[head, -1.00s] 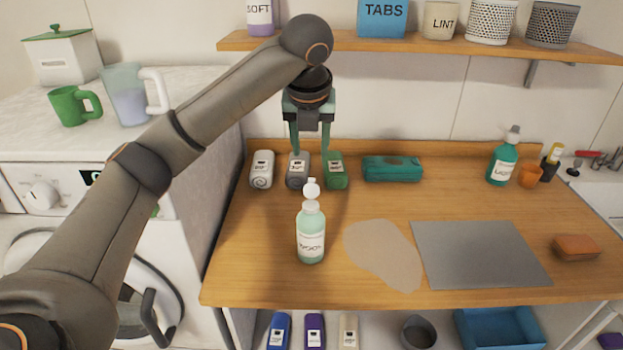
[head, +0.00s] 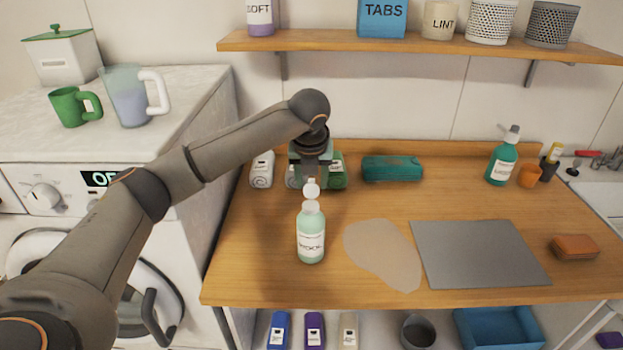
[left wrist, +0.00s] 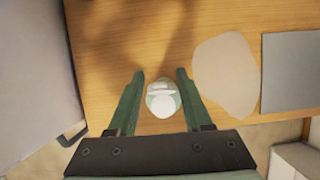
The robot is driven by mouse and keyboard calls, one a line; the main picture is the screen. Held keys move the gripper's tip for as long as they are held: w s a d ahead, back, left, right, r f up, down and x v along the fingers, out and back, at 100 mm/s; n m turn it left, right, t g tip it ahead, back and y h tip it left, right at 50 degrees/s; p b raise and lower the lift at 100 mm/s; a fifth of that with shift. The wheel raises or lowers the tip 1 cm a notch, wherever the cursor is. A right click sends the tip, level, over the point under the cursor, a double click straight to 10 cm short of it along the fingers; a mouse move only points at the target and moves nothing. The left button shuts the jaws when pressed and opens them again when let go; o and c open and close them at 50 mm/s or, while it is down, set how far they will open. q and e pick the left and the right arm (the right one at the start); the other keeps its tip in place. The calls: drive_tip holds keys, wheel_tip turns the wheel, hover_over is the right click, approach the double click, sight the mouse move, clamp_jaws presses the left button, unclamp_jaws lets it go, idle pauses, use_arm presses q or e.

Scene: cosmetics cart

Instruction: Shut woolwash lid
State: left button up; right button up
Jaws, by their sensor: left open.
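The woolwash bottle (head: 311,238), pale green with a white label, stands upright on the wooden counter. Its white lid (head: 311,187) is flipped up above the neck. My left gripper (head: 311,178) is just behind and above the bottle in the head view, its fingertips partly hidden or hard to make out there. In the left wrist view my left gripper (left wrist: 160,74) is open and empty, its two green fingers on either side of the bottle's white top (left wrist: 162,101), with gaps on both sides. My right gripper is in neither view.
A shelf (head: 400,42) hangs above; a green pump bottle (head: 502,162) stands back right.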

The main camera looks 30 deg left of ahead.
use_arm(q)
drive_tip(key=shift+c, duration=0.3)
clamp_jaws()
